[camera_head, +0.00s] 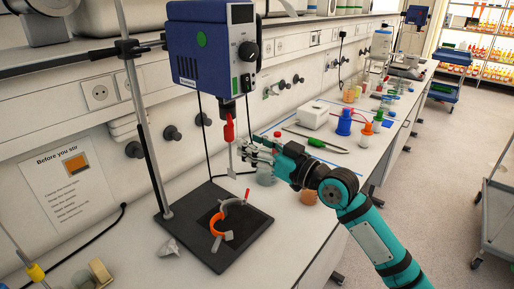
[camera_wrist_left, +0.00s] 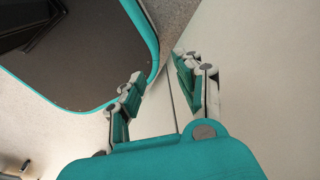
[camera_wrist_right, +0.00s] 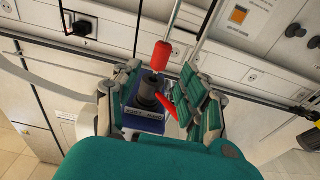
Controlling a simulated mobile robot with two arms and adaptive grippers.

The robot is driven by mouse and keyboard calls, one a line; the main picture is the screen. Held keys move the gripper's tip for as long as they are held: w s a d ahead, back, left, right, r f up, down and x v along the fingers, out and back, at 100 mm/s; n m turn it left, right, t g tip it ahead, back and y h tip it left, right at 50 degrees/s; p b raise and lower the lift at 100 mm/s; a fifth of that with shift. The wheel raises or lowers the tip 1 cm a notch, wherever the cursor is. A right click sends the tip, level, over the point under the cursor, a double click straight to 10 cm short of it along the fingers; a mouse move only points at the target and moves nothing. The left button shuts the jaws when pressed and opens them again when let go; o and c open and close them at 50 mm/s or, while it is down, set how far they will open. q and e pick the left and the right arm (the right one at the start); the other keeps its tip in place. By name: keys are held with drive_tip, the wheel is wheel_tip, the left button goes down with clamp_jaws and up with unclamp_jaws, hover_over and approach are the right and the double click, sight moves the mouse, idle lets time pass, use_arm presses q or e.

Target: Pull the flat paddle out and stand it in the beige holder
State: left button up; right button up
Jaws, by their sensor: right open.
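The flat paddle (camera_head: 231,162) hangs on a thin shaft below a red grip (camera_head: 228,131), under the blue stirrer (camera_head: 213,50). The red grip also shows in the right wrist view (camera_wrist_right: 161,56), in line between the fingers. My right gripper (camera_head: 250,156) is open, just right of the paddle shaft; I cannot tell whether it touches. A small beige block (camera_head: 100,272), apparently the holder, is at the bench's lower left; its openings are too small to make out. My left gripper (camera_wrist_left: 158,85) shows only in its wrist view, fingers apart and empty.
A black base plate (camera_head: 247,252) lies below, bearing an orange and grey curved clamp (camera_head: 216,232). A grey stand rod (camera_head: 148,120) rises left of the paddle. Bottles and cups, including a blue one (camera_head: 344,122), stand farther along the bench. Free bench lies right of the plate.

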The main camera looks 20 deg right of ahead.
sight(233, 135)
drive_tip(key=x, duration=0.8)
drive_tip(key=shift+a+f, duration=0.1)
clamp_jaws()
